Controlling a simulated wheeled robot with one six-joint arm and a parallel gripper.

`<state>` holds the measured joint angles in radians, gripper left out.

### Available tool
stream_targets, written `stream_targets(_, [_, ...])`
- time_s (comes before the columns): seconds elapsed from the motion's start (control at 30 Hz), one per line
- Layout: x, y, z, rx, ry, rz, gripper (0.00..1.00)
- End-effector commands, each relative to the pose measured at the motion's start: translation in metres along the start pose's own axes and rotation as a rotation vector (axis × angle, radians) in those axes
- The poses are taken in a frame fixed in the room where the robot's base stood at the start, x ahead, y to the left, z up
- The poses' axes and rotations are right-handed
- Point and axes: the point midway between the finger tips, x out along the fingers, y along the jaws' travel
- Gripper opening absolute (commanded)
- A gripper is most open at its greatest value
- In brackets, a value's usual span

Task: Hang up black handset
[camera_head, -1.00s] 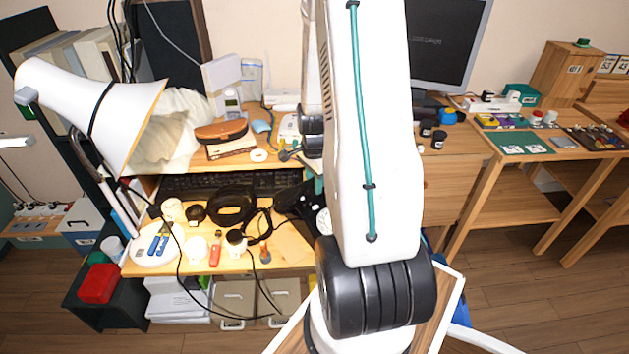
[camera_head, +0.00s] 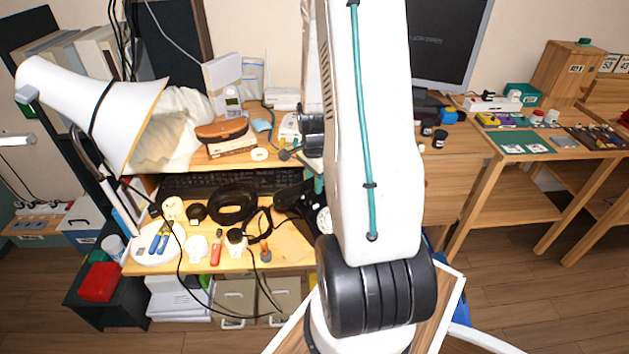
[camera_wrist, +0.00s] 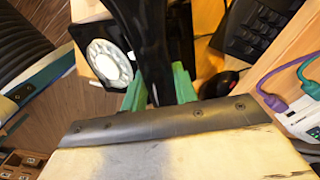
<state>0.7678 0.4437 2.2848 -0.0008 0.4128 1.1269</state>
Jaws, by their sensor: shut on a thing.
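The black handset (camera_wrist: 150,40) runs up through the middle of the wrist view, between the green fingers of my gripper (camera_wrist: 159,86). My gripper is shut on it. A black phone body with a white rotary dial (camera_wrist: 108,62) is beside and beyond the handset; I cannot tell whether the handset touches it. In the head view the white dial (camera_head: 324,220) shows just left of my arm, with black parts next to it. My arm hides most of the gripper and phone there.
A black keyboard (camera_head: 225,184) lies at the back of the desk, with a black ring-shaped object (camera_head: 232,206) before it. Loose cables cross the desk. A white lamp (camera_head: 95,108) leans over the left side.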

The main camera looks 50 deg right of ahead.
Motion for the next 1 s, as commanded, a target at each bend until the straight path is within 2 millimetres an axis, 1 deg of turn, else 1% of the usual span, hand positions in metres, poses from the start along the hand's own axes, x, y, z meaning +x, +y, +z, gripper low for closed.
stream_targets(0.53, [0.001,0.000,0.000,0.000,0.000,-0.001,0.00])
stream_targets(1.0, [0.012,0.000,0.000,0.000,0.000,0.001,0.00])
